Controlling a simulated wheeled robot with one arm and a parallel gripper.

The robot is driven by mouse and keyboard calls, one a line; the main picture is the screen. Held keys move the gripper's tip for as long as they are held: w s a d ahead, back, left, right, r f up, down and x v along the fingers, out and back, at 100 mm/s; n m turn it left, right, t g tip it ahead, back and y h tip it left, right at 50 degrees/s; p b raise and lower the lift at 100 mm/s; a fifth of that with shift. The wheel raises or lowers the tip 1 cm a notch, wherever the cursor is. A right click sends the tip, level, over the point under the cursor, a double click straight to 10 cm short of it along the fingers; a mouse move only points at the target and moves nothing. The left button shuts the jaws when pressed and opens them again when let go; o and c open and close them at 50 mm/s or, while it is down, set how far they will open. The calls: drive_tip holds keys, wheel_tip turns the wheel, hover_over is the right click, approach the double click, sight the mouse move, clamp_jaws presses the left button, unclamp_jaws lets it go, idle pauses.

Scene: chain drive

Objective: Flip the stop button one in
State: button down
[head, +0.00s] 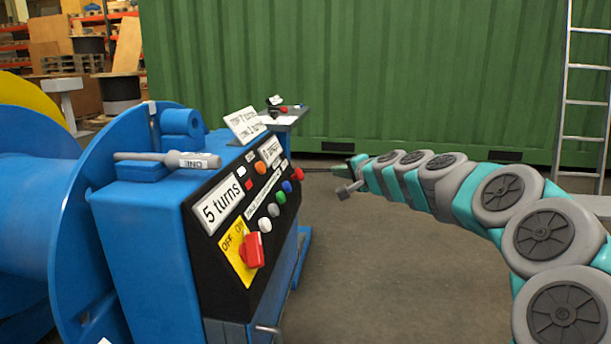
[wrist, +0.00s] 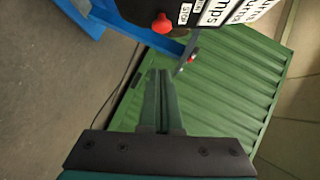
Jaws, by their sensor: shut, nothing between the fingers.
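In the wrist view the red knob (wrist: 162,22) stands out from the panel edge, next to a label reading STOP. My gripper (head: 346,178) is to the right of the button in the head view, apart from it. In the wrist view my gripper's fingers (wrist: 160,78) are together with nothing between them, below the knob. How far in the button sits cannot be told.
The black panel (head: 232,222) also carries blue, green and white buttons, a red rotary switch (head: 252,250) and a "5 turns" display. A second small console (head: 285,117) stands behind. A green container wall (head: 400,80) closes the back.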

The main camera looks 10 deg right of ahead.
sight(298, 175)
idle(0.3)
drive_tip(key=s+a+x, duration=0.1)
drive_tip(key=a+x, duration=0.1)
drive_tip(key=x, duration=1)
drive_tip(key=shift+w+a+f, duration=0.4)
drive_tip(key=shift+f, duration=0.1)
